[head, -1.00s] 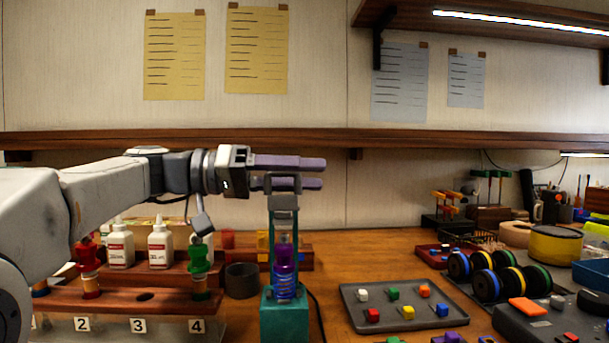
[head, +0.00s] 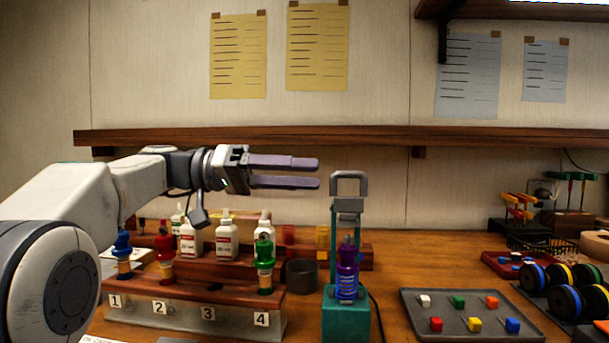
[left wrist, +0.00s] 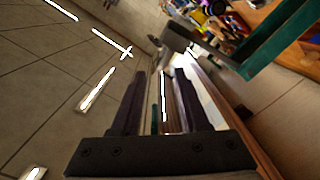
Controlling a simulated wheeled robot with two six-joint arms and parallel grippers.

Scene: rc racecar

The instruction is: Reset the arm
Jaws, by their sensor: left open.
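My left arm comes in from the left in the head view. My left gripper (head: 318,173) is open and empty, its two purple fingers level and pointing right. It is high above the bench, just left of the grey handle (head: 348,183) of the teal press (head: 346,322), with a gap between them in the picture. A purple shock with a coil spring (head: 347,284) stands upright in the press. In the left wrist view the two dark fingers (left wrist: 162,74) are apart with nothing held between them. My right gripper is not in view.
A numbered wooden rack (head: 190,297) holds blue, red and green shocks, with white bottles (head: 227,240) behind. A dark cup (head: 302,275) stands beside the press. A grey tray (head: 410,305) of coloured blocks and several wheels (head: 568,301) lie right. A shelf (head: 370,139) runs along the wall.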

